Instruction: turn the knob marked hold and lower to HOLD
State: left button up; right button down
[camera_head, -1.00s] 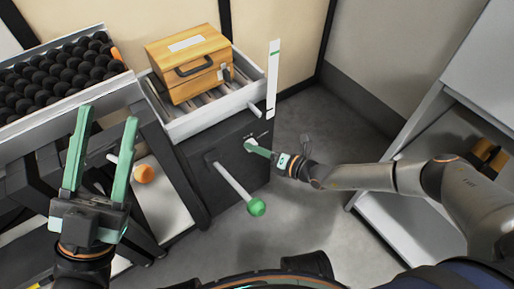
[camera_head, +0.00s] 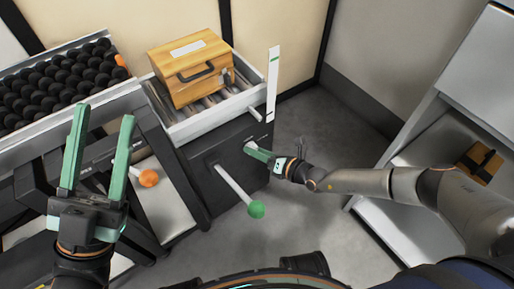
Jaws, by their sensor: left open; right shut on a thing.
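The knob (camera_head: 249,145) is a small pale piece on the front of the dark cabinet (camera_head: 205,165), below the roller tray. My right gripper (camera_head: 256,152) reaches in from the right and is shut on the knob. The gripper hides most of the knob, and its marking is too small to read. My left gripper (camera_head: 98,150) is open and empty at the left, fingers pointing up, in front of the black table frame.
A lever with a green ball (camera_head: 257,210) sticks out of the cabinet below my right gripper. A wooden box (camera_head: 192,68) sits on the roller tray (camera_head: 215,118). Black balls (camera_head: 50,90) fill a tray at left. An orange ball knob (camera_head: 149,178) is near my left gripper. Grey shelving (camera_head: 430,130) stands right.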

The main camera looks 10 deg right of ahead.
pick_arm(q)
notch_tip(320, 180, up, 10)
jog(key=a+p, duration=0.1)
jog(key=p, duration=0.7)
jog(key=shift+s+f+t, duration=0.25)
jog(key=shift+t, duration=0.05)
pick_arm(e)
jog(key=shift+s+a+n+t+h, duration=0.15)
jog(key=shift+n+t+h, duration=0.3)
jog(key=shift+n+h, duration=1)
jog(key=shift+w+a+n+t+h, duration=0.1)
jog(key=shift+n+t+h, duration=0.5)
jog(key=shift+n, duration=1.5)
jog(key=shift+s+a+n+t+h, duration=0.15)
jog(key=shift+n+t+h, duration=0.1)
jog(key=shift+n+h, duration=1.3)
jog(key=shift+n, duration=0.3)
jog(key=shift+c, duration=1.9)
grip_release()
pick_arm(q)
jog(key=shift+m, duration=0.3)
